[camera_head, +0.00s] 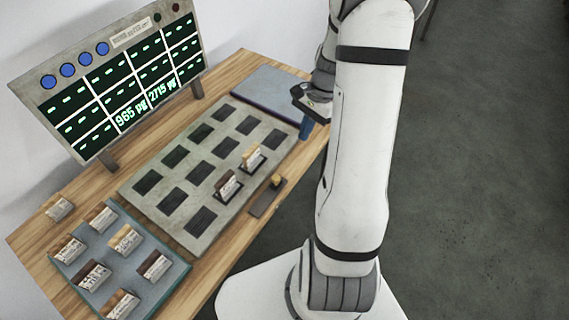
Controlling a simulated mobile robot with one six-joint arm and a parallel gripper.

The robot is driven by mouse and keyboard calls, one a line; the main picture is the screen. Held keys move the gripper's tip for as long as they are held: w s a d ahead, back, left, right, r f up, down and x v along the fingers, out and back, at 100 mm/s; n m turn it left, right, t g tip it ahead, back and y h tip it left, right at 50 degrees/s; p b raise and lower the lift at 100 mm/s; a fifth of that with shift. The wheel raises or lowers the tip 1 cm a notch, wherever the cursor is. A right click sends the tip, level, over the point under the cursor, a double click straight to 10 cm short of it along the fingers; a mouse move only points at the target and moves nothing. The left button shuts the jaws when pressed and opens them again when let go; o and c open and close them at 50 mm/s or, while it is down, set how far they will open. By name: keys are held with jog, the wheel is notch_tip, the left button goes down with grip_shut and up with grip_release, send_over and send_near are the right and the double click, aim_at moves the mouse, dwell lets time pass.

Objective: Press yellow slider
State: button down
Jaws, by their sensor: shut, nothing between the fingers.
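The yellow slider (277,181) is a small yellow knob at the far end of a dark flat track (265,200). It sits at the table's right edge, beside the grey slotted board. My gripper (306,130) is at the far right of the table, up and to the right of the slider and apart from it. The gripper looks shut and empty; my own arm hides part of it. A blue piece shows at its lower end, and I cannot tell its exact shape.
The grey board (215,145) has dark slots, two holding upright cards (228,184). A blue-grey tray (82,249) with several card blocks is at the near left. A display panel (115,85) stands behind. A flat grey-blue pad (268,88) lies at the far right.

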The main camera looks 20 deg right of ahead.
aim_at(276, 181)
jog(key=shift+d+f, duration=0.1)
jog(key=shift+f, duration=0.1)
jog(key=p+x, duration=0.1)
jog(key=x, duration=0.8)
jog(key=shift+s+f, duration=0.1)
jog(key=shift+f, duration=0.15)
jog(key=a, duration=0.1)
jog(key=s+a+p, duration=0.1)
jog(key=a, duration=0.1)
jog(key=shift+a+f, duration=0.1)
jog(key=shift+a, duration=0.1)
jog(key=shift+s+a+f, duration=0.1)
jog(key=shift+s+a, duration=0.05)
jog(key=shift+a, duration=0.2)
jog(key=shift+a, duration=0.15)
